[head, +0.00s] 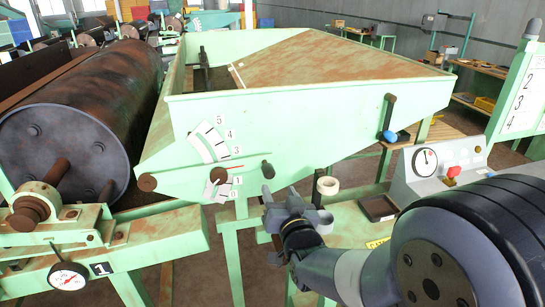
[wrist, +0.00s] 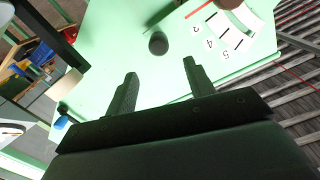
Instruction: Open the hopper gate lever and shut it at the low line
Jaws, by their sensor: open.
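The pale green hopper (head: 300,125) holds a brown, sloping fill. A dark lever with a blue knob (head: 388,135) hangs on its right side, its arm leaning slightly off vertical; I take this as the gate lever. A blue knob (wrist: 60,122) also shows at the left edge in the wrist view. A numbered white scale (head: 212,140) with a red pointer is on the hopper front. A dark round knob (head: 267,169) sits right of it. My gripper (head: 291,198) is open and empty, below that knob. In the wrist view my fingers (wrist: 160,70) point toward the dark knob (wrist: 158,44), apart from it.
A rusty drum (head: 80,105) lies at the left. A dial gauge (head: 68,278) is at the lower left. A grey control box (head: 440,165) with a gauge and red button stands at the right. A pale roll (head: 327,186) is close beside my gripper.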

